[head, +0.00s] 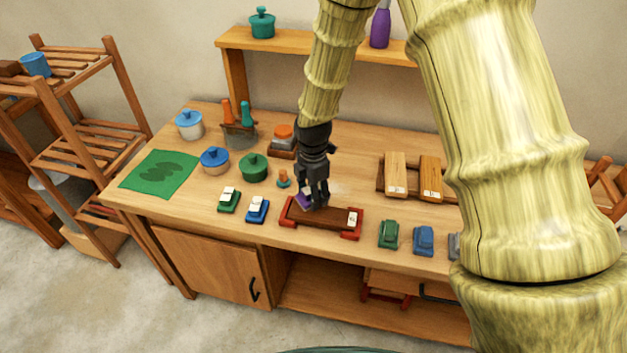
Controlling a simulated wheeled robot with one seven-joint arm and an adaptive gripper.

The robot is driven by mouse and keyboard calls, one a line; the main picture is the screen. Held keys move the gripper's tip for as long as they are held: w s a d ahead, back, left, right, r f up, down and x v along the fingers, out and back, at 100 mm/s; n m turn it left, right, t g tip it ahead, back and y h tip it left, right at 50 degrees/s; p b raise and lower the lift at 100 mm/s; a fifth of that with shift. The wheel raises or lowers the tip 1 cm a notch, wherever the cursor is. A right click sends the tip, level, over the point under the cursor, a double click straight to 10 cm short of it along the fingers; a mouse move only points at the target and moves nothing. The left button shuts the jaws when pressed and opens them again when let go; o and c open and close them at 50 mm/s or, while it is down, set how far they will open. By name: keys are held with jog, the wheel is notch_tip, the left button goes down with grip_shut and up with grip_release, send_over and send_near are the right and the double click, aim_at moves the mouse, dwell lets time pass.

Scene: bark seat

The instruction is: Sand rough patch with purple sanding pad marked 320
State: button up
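My gripper (316,203) points down over a dark brown board (328,218) held between red end pieces on the workbench. Its fingers are closed around a purple pad (304,198), which shows at their left side. The pad is at the left part of the board, at or just above its surface; I cannot tell if they touch. The fingers hide much of the pad, and no 320 mark is readable. A small white label (351,218) is at the board's right end. The rough patch cannot be made out at this size.
Left of the board are green (228,199) and blue (257,208) blocks with white tops; right are green (388,235) and blue (423,241) blocks. Behind stand lidded pots (253,167), a tool holder (240,134) and labelled wood pieces (396,174). A green mat (160,190) lies left.

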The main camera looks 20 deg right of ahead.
jog(key=shift+r+p, duration=0.95)
jog(key=shift+r, duration=0.6)
